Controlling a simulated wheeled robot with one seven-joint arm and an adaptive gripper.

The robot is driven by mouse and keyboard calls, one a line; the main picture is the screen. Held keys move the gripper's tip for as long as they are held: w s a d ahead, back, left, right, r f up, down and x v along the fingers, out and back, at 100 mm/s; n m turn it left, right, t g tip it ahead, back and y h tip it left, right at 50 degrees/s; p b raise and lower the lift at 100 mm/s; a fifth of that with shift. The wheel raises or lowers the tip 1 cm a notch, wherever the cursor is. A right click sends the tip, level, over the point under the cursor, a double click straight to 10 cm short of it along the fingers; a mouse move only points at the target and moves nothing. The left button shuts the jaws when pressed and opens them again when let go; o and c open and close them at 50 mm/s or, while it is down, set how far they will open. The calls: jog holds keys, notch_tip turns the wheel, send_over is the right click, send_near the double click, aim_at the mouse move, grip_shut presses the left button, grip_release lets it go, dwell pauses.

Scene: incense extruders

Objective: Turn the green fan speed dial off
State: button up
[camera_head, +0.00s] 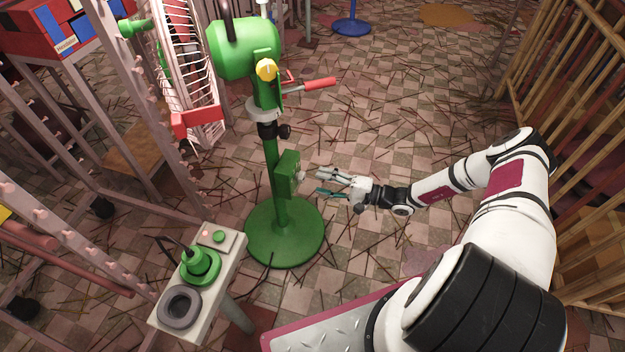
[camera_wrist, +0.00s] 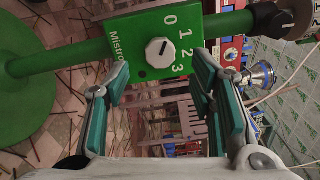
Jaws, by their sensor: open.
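The green fan (camera_head: 248,50) stands on a round green base with a green pole. Its green control box (camera_head: 288,175) is on the pole and also shows in the wrist view (camera_wrist: 130,42), with the numbers 0 to 3 on its face. The round whitish speed dial (camera_wrist: 160,52) sits beside the numbers; I cannot tell for sure which one its mark points at. My gripper (camera_head: 323,183) is open in front of the box. In the wrist view its fingers (camera_wrist: 160,75) stand to either side of the dial, apart from it, with nothing between them.
A small white stand (camera_head: 235,262) with a green button, a green cone-shaped piece and a grey ring is at the lower left. Metal racks (camera_head: 90,110) rise at the left, a wooden slatted frame (camera_head: 575,70) at the right. The floor behind my gripper is open, strewn with thin sticks.

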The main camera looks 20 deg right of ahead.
jog(key=v, duration=0.7)
dwell(0.4)
